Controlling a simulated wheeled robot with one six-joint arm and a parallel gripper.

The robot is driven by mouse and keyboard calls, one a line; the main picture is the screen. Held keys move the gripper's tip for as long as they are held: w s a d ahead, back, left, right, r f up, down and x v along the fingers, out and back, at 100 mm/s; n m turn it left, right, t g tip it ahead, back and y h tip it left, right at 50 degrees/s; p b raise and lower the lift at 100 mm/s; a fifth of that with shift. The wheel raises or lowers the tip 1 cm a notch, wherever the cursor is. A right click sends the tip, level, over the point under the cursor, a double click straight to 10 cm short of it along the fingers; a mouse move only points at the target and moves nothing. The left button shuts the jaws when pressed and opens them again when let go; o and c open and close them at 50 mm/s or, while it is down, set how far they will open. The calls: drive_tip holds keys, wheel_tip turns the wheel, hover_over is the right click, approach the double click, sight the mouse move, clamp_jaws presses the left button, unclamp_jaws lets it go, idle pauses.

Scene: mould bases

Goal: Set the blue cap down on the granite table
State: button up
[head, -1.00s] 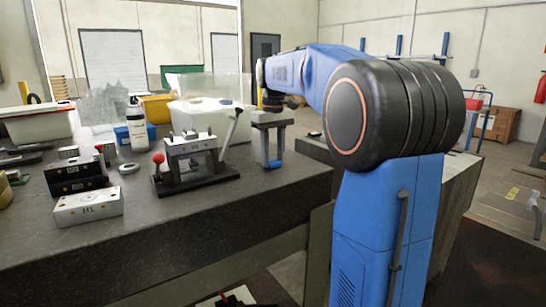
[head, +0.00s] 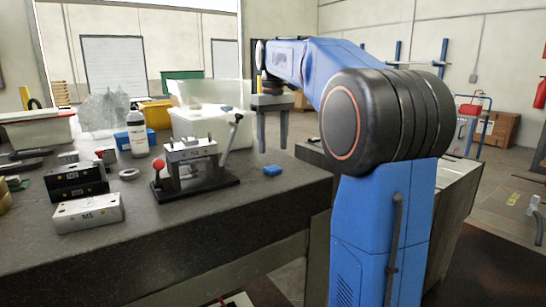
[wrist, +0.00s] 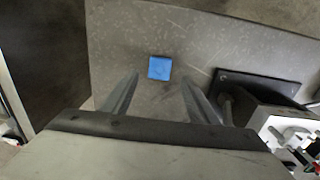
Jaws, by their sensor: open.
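The blue cap (head: 272,170) lies on the granite table (head: 160,222), right of the clamp fixture and close to the table's right side. It also shows in the wrist view (wrist: 160,68) as a small blue block flat on the grey speckled top. My gripper (head: 273,151) is open and empty above the cap, with its fingers pointing down. In the wrist view my two fingers (wrist: 160,80) stand well apart, and the cap appears between and beyond their tips, touching neither.
A clamp fixture (head: 193,168) with a red knob and upright lever stands left of my gripper. Black and silver mould blocks (head: 88,212) sit at the table's left. A white bottle (head: 137,134) and translucent bins (head: 205,105) stand behind. The tabletop around the cap is clear.

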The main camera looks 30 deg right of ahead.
drive_tip(key=shift+r, duration=2.65)
drive_tip(key=s+a+f+t, duration=0.1)
drive_tip(key=s+a+f, duration=0.45)
drive_tip(key=s, duration=0.25)
drive_tip(key=s+a+f+t, duration=0.1)
drive_tip(key=s+a+f, duration=0.4)
drive_tip(key=s+f, duration=0.15)
drive_tip(key=s+a+f+t, duration=0.1)
drive_tip(key=s+a+f, duration=0.1)
drive_tip(key=s+f, duration=0.6)
drive_tip(key=s+a+f+t, duration=0.1)
drive_tip(key=s+a+f, duration=0.2)
drive_tip(key=s+f, duration=0.4)
wheel_tip(320, 180, down, 4)
drive_tip(key=shift+s+a+r+t, duration=0.1)
drive_tip(key=shift+s+a+t, duration=0.05)
drive_tip(key=shift+s+t, duration=0.25)
drive_tip(key=shift+c, duration=0.6)
